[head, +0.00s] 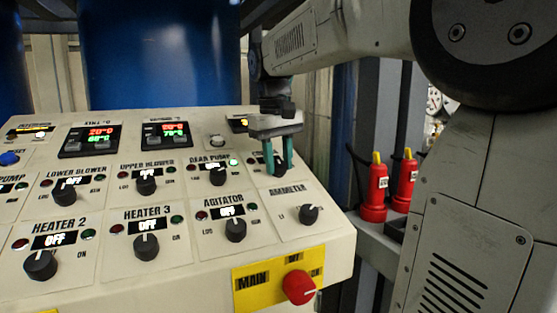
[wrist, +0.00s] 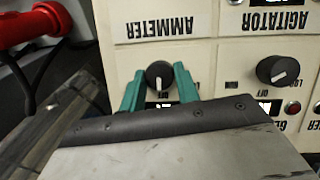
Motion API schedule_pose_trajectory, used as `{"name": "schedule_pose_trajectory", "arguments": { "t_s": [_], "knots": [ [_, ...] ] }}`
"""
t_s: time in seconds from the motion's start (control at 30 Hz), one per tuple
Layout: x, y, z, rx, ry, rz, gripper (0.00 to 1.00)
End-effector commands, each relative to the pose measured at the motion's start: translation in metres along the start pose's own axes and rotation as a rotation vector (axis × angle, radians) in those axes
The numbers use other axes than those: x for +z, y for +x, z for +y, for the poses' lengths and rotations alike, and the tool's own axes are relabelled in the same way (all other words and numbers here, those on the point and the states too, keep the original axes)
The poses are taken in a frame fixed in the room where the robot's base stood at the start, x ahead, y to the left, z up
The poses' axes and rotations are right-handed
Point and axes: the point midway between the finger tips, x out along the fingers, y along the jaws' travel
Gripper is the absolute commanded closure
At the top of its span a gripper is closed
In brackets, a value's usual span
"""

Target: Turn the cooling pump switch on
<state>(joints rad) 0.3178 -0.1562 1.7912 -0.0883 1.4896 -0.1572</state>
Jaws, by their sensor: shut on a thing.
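My gripper (head: 279,166) has two green fingers, pointing down at a dark rotary switch (head: 279,168) in the panel's upper row, right of the gear pump knob (head: 217,176) and above the ammeter label. The wrist view shows the panel upside down. There the fingers of my gripper (wrist: 160,88) are shut on the switch (wrist: 159,73), one on each side. Its white mark points toward the bottom of that picture. The switch's name label and display are mostly hidden by the gripper, so I cannot read them.
The ammeter knob (head: 308,214) and agitator knob (head: 235,229) sit just below. A red main knob (head: 299,287) is on a yellow plate at the panel's front. Red extinguishers (head: 374,190) stand to the right. Blue tanks (head: 160,55) rise behind.

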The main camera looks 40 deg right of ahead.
Motion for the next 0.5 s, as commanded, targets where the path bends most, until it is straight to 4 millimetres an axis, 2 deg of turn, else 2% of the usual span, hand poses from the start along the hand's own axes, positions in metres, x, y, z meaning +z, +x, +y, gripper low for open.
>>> {"name": "schedule_pose_trajectory", "arguments": {
  "t_s": [0.5],
  "knots": [
    [0.0004,0.0000,0.0032,-0.147,0.378,-0.016,0.91]
  ]
}}
